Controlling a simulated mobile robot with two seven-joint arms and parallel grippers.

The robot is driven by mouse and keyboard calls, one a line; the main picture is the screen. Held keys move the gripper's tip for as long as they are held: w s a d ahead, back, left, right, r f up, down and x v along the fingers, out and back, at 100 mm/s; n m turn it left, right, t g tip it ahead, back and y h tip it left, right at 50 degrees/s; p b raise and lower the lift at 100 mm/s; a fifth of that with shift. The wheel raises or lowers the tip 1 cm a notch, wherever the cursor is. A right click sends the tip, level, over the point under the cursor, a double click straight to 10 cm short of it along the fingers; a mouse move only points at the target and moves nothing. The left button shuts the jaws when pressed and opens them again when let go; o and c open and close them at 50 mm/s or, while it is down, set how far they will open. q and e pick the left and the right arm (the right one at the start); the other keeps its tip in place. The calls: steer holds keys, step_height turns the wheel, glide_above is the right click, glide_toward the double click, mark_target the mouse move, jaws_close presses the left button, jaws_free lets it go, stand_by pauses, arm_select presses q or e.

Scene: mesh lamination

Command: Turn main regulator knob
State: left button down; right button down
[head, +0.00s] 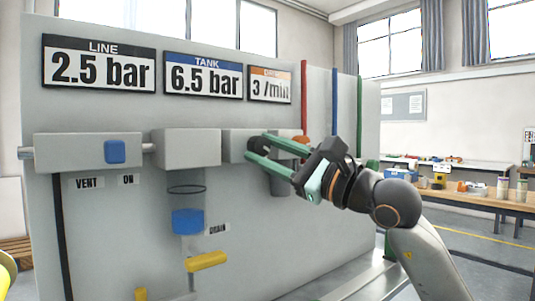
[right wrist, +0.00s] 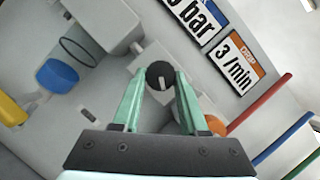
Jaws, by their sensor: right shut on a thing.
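The main regulator knob (right wrist: 160,75) is a round black knob with a white mark, seen in the right wrist view between the fingertips of my right gripper (right wrist: 158,85). In the head view the knob (head: 257,143) shows only in part behind the green fingers. My right gripper (head: 256,151) reaches in from the right and is shut on the knob, one finger on each side. The grey regulator block (head: 236,144) behind it is partly hidden by the gripper. My left gripper is not in view.
Signs above read LINE 2.5 bar (head: 99,65), TANK 6.5 bar (head: 203,77) and a third ending 3 /min (head: 270,86). A blue switch (head: 115,151), a blue bowl (head: 188,221) and a yellow handle (head: 207,261) are left of the gripper. An orange knob (right wrist: 215,125) is close by.

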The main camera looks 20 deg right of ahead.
steer(key=shift+c, duration=2.2)
jaws_free()
steer(key=shift+d+f, duration=0.1)
